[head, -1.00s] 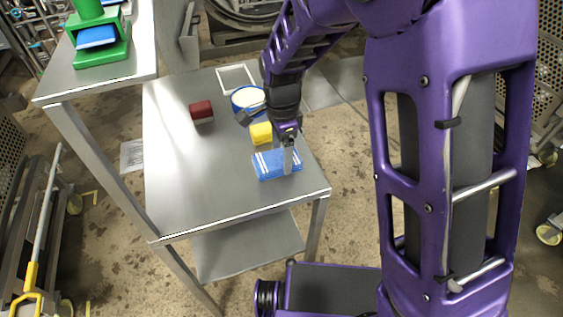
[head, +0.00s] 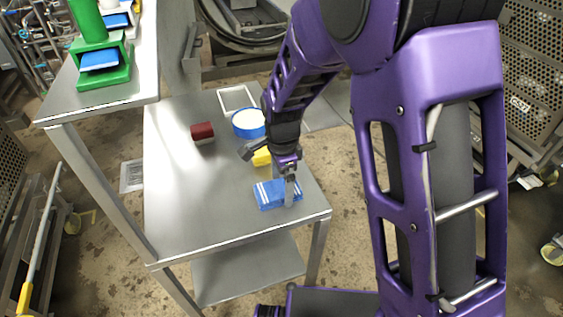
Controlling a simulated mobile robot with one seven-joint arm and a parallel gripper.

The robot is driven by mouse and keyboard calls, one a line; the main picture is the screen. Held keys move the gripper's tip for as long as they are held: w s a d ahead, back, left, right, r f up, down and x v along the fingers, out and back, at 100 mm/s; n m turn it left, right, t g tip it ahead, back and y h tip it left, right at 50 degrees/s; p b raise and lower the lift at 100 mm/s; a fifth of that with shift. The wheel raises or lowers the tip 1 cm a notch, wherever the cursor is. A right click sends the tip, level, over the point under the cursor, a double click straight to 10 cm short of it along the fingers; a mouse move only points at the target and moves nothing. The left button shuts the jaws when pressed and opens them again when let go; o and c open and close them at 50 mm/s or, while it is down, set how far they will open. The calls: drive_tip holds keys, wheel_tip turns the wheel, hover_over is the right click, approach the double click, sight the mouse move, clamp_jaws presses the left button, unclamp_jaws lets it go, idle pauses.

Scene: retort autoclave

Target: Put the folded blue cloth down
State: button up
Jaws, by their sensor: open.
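The folded blue cloth (head: 270,195), with white stripes, lies on the metal table (head: 190,195) near its front right corner. My gripper (head: 289,198) is open and points down at the right part of the cloth. One finger shows in front of the cloth; the other finger is hard to make out. I cannot tell whether the fingers touch the cloth.
Behind my gripper are a yellow block (head: 261,157), a blue tub with a white top (head: 249,123) and a white frame (head: 236,98). A dark red block (head: 202,133) stands further left. A higher bench with a green stand (head: 104,66) is at the left. The table's left front is clear.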

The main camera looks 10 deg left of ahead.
sight(281, 187)
wheel_tip(281, 187, up, 17)
drive_tip(key=p, duration=0.3)
drive_tip(key=shift+a+r, duration=0.15)
drive_tip(key=shift+a, duration=0.05)
